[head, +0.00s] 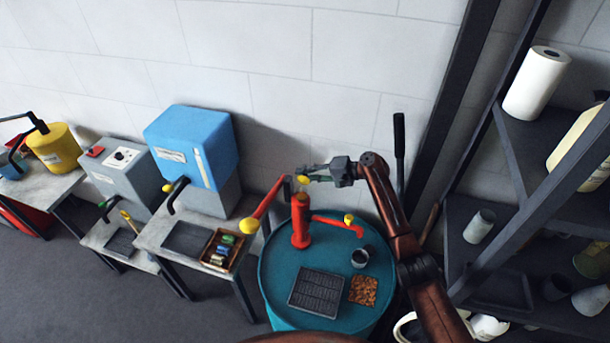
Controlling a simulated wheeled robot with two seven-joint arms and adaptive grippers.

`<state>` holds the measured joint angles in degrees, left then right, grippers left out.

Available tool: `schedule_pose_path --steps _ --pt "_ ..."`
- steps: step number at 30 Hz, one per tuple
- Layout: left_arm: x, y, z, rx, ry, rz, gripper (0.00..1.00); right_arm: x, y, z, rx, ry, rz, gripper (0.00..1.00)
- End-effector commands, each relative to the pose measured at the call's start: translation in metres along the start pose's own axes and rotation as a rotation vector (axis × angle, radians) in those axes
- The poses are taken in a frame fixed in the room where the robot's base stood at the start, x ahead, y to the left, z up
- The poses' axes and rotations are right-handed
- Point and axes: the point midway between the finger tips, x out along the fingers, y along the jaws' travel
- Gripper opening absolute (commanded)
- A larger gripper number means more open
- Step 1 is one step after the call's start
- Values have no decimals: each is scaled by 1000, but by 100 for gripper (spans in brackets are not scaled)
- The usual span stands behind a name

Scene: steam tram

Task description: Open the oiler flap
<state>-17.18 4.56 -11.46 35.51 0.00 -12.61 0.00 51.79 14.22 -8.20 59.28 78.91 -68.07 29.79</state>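A red pump-like fitting (300,222) stands upright on a teal drum (277,285). I cannot tell which part is the oiler flap. My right gripper (304,172) reaches in from the right with its fingertips over the fitting, close to the small yellow knob. Whether it touches the knob, and how far its fingers are apart, is unclear. My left gripper is out of view.
A grey tray (316,293), a dark cup (360,257) and a brown granular patch (363,291) are on the drum. A blue tank (190,145) stands left, behind a wooden box (222,250). A dark shelf frame (520,215) is close on the right.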

Motion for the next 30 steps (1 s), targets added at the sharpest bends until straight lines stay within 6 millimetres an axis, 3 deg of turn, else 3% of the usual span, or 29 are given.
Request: schedule_pose_path --steps 4,16,30 --pt "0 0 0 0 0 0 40 0 0 0 0 0 0 29" --pt "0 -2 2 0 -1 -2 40 -9 1 0 -1 0 0 30" --pt "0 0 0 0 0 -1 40 -98 1 0 -1 1 1 30"
